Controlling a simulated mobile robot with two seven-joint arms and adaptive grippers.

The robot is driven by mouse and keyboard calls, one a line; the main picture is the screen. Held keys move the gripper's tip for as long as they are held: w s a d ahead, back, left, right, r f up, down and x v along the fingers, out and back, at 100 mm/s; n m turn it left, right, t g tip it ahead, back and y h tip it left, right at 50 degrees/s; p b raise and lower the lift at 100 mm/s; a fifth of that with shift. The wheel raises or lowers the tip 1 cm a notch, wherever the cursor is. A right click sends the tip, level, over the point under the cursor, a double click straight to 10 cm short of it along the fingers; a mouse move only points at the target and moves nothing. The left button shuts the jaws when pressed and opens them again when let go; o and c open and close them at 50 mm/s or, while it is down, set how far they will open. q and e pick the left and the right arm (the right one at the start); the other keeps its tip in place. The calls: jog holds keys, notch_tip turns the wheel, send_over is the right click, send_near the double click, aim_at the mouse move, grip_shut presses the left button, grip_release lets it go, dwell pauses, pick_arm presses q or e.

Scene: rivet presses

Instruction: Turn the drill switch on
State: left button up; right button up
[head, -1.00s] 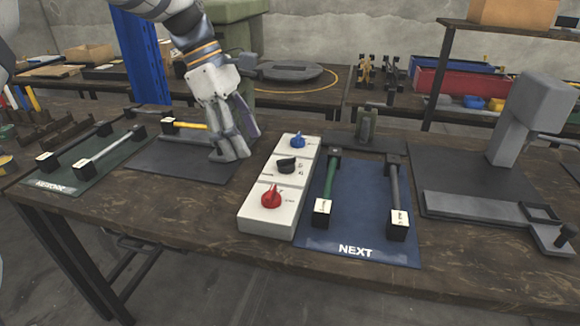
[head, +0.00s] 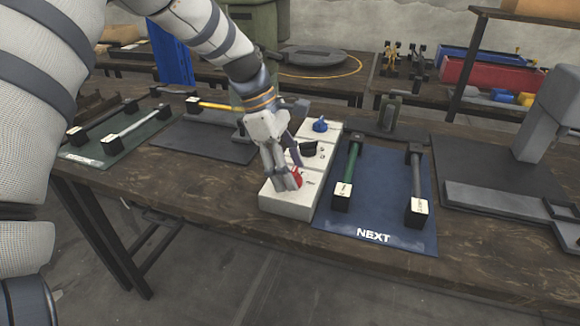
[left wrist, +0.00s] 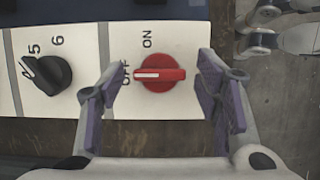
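A white switch box (head: 290,205) stands on the wooden table and carries a red, a black and a blue knob. The red knob (head: 297,175) is at its near end and is partly hidden by my left gripper in the head view. In the left wrist view the red knob (left wrist: 160,73) has its white pointer towards the OFF mark; ON is printed beside it. My left gripper (left wrist: 165,98) is open, with one purple-padded finger on each side of the red knob, and holds nothing. It also shows over the box in the head view (head: 292,178).
The black knob (left wrist: 46,75) sits beside the red one, and the blue knob (head: 320,125) is farther back. A blue mat (head: 375,215) marked NEXT with two handled bars lies right of the box. A grey press (head: 545,120) stands farther right.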

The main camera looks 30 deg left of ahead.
pick_arm(q)
jog(key=c, duration=0.9)
pick_arm(e)
jog(key=shift+f, duration=0.1)
pick_arm(q)
jog(key=m, duration=0.1)
jog(key=m+g, duration=0.1)
jog(key=shift+w+f+m+b, duration=0.15)
jog(key=shift+m+b, duration=0.2)
jog(key=shift+m, duration=0.05)
jog(key=m+g+b, duration=0.1)
jog(key=m+g, duration=0.1)
jog(key=m, duration=0.2)
jog(key=shift+w+m, duration=0.1)
jog(key=shift+m, duration=0.2)
jog(key=m+g+y, duration=0.1)
jog(key=m, duration=0.2)
jog(key=shift+d+b, duration=0.1)
jog(key=shift+b, duration=0.25)
jog(key=shift+m+g+y, duration=0.4)
jog(key=shift+m, duration=1.3)
pick_arm(e)
jog(key=shift+g, duration=0.8)
jog(key=shift+s+f, duration=1.7)
jog(key=shift+s, duration=0.15)
